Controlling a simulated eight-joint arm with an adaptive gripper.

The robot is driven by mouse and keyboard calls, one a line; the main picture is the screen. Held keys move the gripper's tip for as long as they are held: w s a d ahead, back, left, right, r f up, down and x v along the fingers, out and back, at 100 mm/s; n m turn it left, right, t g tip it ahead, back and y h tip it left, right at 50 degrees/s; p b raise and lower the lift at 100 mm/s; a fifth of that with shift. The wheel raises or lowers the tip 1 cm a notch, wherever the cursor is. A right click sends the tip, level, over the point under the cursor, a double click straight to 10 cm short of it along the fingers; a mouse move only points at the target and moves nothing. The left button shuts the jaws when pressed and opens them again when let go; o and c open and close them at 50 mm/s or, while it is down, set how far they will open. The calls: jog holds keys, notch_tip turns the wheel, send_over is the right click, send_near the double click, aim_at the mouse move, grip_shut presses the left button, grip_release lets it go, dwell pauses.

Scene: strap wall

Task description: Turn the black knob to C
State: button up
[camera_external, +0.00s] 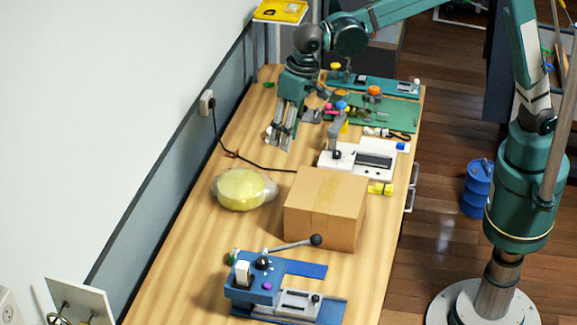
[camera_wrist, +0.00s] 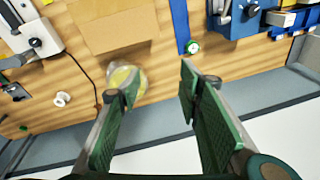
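My gripper (camera_external: 281,140) hangs over the far left part of the table, near the wall, pointing down. In the wrist view its two green-padded fingers (camera_wrist: 158,92) are apart with nothing between them. Several dark knobs show, and I cannot tell which one is meant. A white device (camera_external: 378,172) carries a small black knob (camera_external: 337,154), right of my gripper; it also shows in the wrist view (camera_wrist: 35,43). A blue device (camera_external: 252,278) at the near end has a lever with a black ball (camera_external: 316,240). No letter C is legible.
A cardboard box (camera_external: 325,208) stands between the two devices. A yellow disc in clear wrapping (camera_external: 241,189) lies left of it. A black cable (camera_external: 232,154) runs from a wall socket (camera_external: 207,102) across the table. Small parts and green boards (camera_external: 385,112) crowd the far end.

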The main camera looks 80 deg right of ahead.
jog(key=w+a+f+p, duration=0.2)
jog(key=a+f+p, duration=0.15)
jog(key=a, duration=1.15)
jog(key=m+g+h+p, duration=0.1)
jog(key=g+p, duration=0.1)
send_near(262, 260)
jog(key=shift+d+f, duration=0.15)
jog(key=shift+d, duration=0.15)
jog(key=shift+s+a+f, duration=0.15)
jog(key=shift+a+f, duration=0.15)
jog(key=shift+a, duration=0.05)
jog(key=shift+f+p, duration=0.35)
jog(key=shift+f, duration=3.55)
jog(key=c, duration=0.9)
